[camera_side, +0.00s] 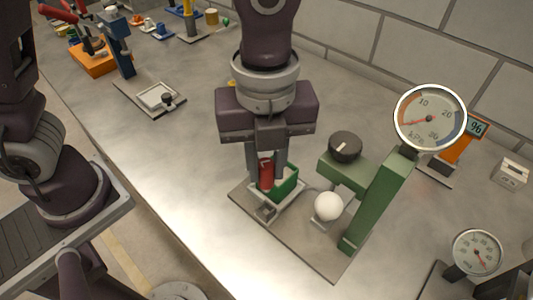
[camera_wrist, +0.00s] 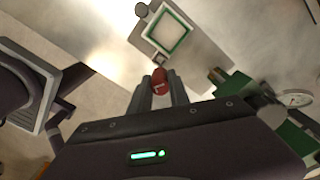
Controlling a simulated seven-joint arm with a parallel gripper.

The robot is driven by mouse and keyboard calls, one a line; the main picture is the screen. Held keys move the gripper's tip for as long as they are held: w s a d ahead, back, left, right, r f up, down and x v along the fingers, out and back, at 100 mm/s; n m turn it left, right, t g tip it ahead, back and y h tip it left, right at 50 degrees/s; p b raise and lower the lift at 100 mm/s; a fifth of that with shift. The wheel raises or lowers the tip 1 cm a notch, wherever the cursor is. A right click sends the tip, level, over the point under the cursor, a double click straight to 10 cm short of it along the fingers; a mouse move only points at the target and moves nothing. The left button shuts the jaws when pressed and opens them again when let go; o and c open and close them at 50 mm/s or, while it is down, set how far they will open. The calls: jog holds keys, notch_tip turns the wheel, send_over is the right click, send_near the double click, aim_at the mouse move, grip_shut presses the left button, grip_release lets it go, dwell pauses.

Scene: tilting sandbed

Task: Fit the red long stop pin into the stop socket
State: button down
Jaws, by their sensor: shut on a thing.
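My gripper (camera_side: 266,181) is shut on the red long stop pin (camera_side: 265,167), which stands roughly upright between the fingers. In the wrist view the pin's rounded red top (camera_wrist: 160,78) shows between the fingertips. The pin is over the near-left part of the device's base plate, beside a green-walled sand tray (camera_side: 288,185). The tray's green rim (camera_wrist: 187,39) is ahead of the pin in the wrist view. A small metal bracket (camera_side: 266,212) sits at the tray's near edge, close below the pin; it may be the stop socket. Whether the pin's lower end touches it cannot be told.
A white ball knob (camera_side: 328,206), a black dial knob (camera_side: 345,146) and a green post (camera_side: 375,205) with a pressure gauge (camera_side: 430,118) stand right of my gripper. A second gauge (camera_side: 477,252) is at lower right. Bench left of the base plate is clear.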

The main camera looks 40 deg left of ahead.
aim_at(266, 184)
jog(key=shift+f, duration=2.4)
jog(key=shift+f, duration=1.65)
jog(key=c, duration=1.1)
grip_release()
jog(key=shift+c, duration=0.2)
notch_tip(266, 184, up, 7)
jog(key=shift+r, duration=0.1)
